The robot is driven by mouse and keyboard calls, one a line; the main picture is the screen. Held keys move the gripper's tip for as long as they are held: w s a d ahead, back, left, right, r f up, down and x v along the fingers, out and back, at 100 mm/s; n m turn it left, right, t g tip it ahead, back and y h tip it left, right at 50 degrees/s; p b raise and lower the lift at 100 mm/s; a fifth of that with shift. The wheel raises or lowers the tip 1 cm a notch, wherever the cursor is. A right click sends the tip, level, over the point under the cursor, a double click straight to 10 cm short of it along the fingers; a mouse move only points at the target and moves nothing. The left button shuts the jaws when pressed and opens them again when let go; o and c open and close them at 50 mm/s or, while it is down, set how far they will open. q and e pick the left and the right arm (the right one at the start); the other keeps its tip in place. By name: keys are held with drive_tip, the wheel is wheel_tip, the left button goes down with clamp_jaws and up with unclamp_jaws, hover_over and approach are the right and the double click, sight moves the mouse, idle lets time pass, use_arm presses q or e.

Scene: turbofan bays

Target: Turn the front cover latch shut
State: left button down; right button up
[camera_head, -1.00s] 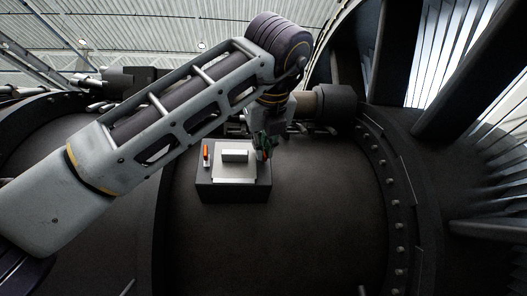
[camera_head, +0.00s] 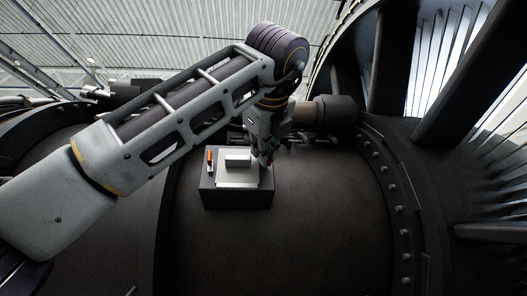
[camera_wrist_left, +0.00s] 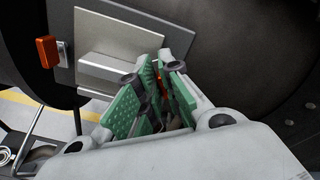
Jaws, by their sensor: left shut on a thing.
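A grey cover plate (camera_head: 238,172) with a raised block (camera_head: 237,160) lies on a dark box on the engine casing. An upright orange latch (camera_head: 210,161) stands at the plate's left edge; it also shows in the left wrist view (camera_wrist_left: 47,51), clear of my gripper. My left gripper (camera_head: 266,160) is at the plate's right edge. In the left wrist view its green-padded fingers (camera_wrist_left: 161,75) are shut around a second orange latch (camera_wrist_left: 161,86), mostly hidden between the pads. My right gripper is in neither view.
The dark box (camera_head: 238,199) stands out from the curved casing (camera_head: 320,220). A thick pipe end (camera_head: 335,115) lies just behind and right of my wrist. A bolted flange (camera_head: 395,195) curves at the right. The casing below the box is clear.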

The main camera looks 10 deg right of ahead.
use_arm(q)
drive_tip(key=c, duration=1.6)
unclamp_jaws()
drive_tip(key=shift+s, duration=0.15)
drive_tip(key=v, duration=0.8)
drive_tip(key=shift+o, duration=0.4)
